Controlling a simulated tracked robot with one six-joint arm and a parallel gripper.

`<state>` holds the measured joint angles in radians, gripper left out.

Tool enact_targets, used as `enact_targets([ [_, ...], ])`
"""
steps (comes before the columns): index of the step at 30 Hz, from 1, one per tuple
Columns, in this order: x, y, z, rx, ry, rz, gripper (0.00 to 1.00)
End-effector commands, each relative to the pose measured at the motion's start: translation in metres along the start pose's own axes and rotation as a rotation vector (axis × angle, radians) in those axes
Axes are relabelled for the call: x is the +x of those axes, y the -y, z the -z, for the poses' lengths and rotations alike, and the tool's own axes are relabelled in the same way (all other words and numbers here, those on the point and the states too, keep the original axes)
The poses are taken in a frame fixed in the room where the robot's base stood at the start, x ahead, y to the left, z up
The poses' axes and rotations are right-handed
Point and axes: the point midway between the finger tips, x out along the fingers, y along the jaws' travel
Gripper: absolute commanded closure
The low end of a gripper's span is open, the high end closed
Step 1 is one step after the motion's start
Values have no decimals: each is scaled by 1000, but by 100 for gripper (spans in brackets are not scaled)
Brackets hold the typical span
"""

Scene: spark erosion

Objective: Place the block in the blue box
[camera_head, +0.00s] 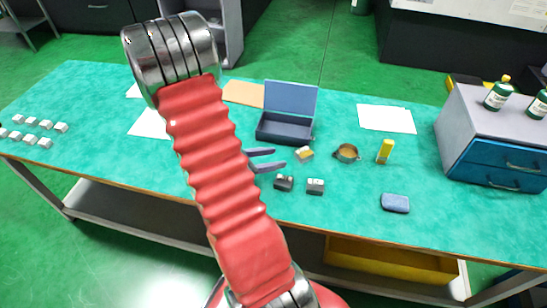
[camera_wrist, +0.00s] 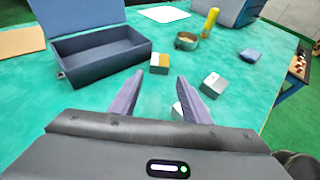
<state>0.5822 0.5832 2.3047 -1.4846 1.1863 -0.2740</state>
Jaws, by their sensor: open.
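The blue box (camera_head: 284,128) stands on the green table with its lid up; it also shows in the wrist view (camera_wrist: 100,58) at the left, and I see nothing inside. A small block with a yellow top and pale sides (camera_head: 304,155) lies just in front of the box; the wrist view shows it (camera_wrist: 160,63) beyond my fingertips. Two grey blocks, one left (camera_head: 284,183) and one right (camera_head: 315,187), lie nearer the front edge. Which block is meant, I cannot tell. My gripper (camera_head: 279,157) is open and empty, its fingers (camera_wrist: 160,76) pointing towards the yellow-topped block.
A round brass-coloured dish (camera_head: 347,153), a yellow bottle (camera_head: 385,151) and a blue pad (camera_head: 395,203) lie to the right. A drawer unit (camera_head: 500,160) with bottles stands at the far right. White papers (camera_head: 386,118) lie behind; several pale cubes (camera_head: 30,122) sit far left.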

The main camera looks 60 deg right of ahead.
Motion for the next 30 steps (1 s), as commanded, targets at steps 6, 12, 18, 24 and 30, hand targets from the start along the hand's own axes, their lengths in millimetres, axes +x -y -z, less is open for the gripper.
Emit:
enact_targets([
  [6,0,0,0,0,0,0,57],
  [12,0,0,0,0,0,0,57],
  [18,-1,0,-1,6,-2,0,57],
  [24,-22,2,-12,88,-35,9,57],
  [30,-64,9,-27,253,-121,31,57],
])
